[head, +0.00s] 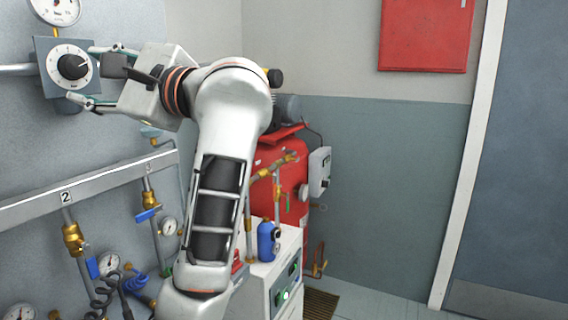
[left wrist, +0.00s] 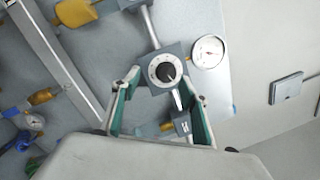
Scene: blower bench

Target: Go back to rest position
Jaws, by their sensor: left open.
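My left gripper (head: 82,76) is open in the head view, with its fingers spread above and below the dark knob (head: 72,67) on the grey square regulator box (head: 47,84). In the left wrist view, the open fingers of the left gripper (left wrist: 160,104) point towards the same knob (left wrist: 166,72) and its box (left wrist: 147,86). The fingertips lie to either side of the box's lower part; whether they touch it I cannot tell. My left arm (head: 222,120) reaches up across the middle of the head view. My right gripper is not in view.
Below the gripper, a grey rail (head: 88,190) carries brass fittings and blue valves. Gauges (head: 108,263) and hoses are at lower left. A red tank (head: 280,180) and white cabinet (head: 272,275) stand behind my arm. The floor at right is clear before a door (head: 520,150).

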